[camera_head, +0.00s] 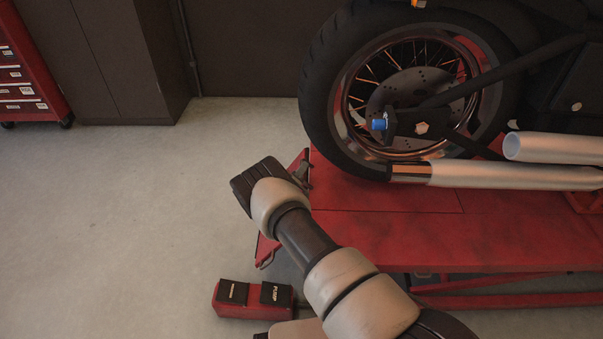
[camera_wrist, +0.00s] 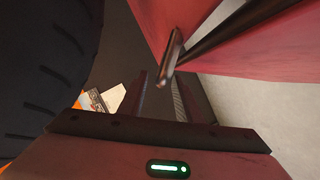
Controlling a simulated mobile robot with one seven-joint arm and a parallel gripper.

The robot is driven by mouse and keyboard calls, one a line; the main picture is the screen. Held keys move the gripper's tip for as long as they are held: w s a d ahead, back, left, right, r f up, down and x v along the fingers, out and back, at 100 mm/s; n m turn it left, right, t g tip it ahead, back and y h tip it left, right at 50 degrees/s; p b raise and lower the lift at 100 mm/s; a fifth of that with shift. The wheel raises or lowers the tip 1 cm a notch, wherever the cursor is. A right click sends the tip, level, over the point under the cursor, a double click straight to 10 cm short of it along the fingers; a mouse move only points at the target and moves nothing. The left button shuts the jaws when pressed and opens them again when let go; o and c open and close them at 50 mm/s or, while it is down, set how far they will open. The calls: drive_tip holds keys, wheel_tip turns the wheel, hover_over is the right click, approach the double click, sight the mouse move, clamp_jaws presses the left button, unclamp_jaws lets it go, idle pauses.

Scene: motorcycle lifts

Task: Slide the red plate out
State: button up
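The red plate (camera_head: 390,194) is a flat panel, set off by a thin seam in the red lift deck under the motorcycle's rear wheel. My gripper (camera_head: 301,175) is at the left end of the deck, close to the tyre. In the wrist view, my gripper (camera_wrist: 160,97) shows two dark fingers with a gap between them and nothing seen in the gap. A dark metal handle or rod (camera_wrist: 171,56) on a red part lies just beyond the fingertips. I cannot tell whether that red part is the plate. My arm hides part of the deck's left end.
The rear wheel (camera_head: 326,125) stands on the deck; its tyre (camera_wrist: 40,60) fills the left of the wrist view. Silver exhaust pipes (camera_head: 490,175) overhang the deck. A red pump pedal (camera_head: 252,298) is on the floor. Open grey floor (camera_head: 130,210) lies to the left.

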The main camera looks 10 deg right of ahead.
drive_tip(key=shift+x, duration=1.15)
clamp_jaws()
drive_tip(key=shift+a, duration=0.1)
